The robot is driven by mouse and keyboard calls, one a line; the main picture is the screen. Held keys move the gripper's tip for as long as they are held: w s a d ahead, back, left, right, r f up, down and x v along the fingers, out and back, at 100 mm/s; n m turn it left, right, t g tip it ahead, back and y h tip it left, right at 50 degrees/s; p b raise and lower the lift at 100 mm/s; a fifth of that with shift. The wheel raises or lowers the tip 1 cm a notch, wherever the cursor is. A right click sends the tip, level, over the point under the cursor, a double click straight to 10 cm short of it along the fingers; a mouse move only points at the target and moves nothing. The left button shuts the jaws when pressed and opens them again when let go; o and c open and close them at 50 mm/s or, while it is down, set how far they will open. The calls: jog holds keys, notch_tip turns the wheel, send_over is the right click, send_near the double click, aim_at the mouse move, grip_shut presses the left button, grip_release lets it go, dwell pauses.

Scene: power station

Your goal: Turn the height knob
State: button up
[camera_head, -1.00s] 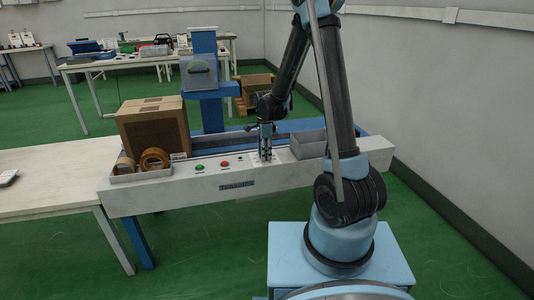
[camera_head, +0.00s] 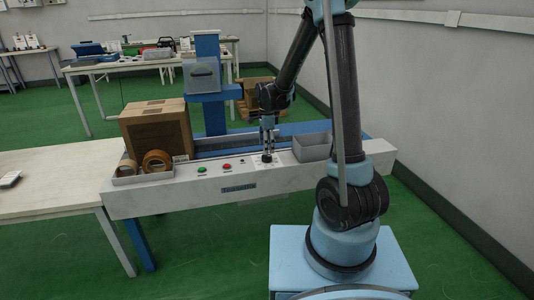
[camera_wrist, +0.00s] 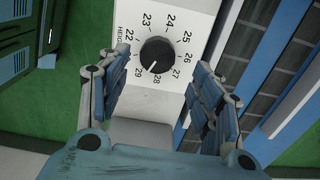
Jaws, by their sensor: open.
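The height knob (camera_wrist: 157,54) is a round black dial on a white panel, ringed by printed numbers from 22 to 29. Its white mark points down and slightly left in the wrist view, between 28 and 29. My gripper (camera_wrist: 158,74) is open, with one finger to each side of the knob in that view and a clear gap on both sides. In the head view my gripper (camera_head: 268,136) hangs above the panel, over the small dark knob (camera_head: 267,157). The fingers do not appear to touch the knob.
The panel's long white front (camera_head: 225,190) carries a green button (camera_head: 202,170) and a red button (camera_head: 227,167) left of the knob. A grey bin (camera_head: 313,147) stands close on the right. A cardboard box (camera_head: 157,130) and tape rolls (camera_head: 157,160) are at the left.

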notch_tip(320, 180, up, 7)
jog(key=shift+w, duration=0.15)
jog(key=shift+f, duration=0.1)
dwell(0.3)
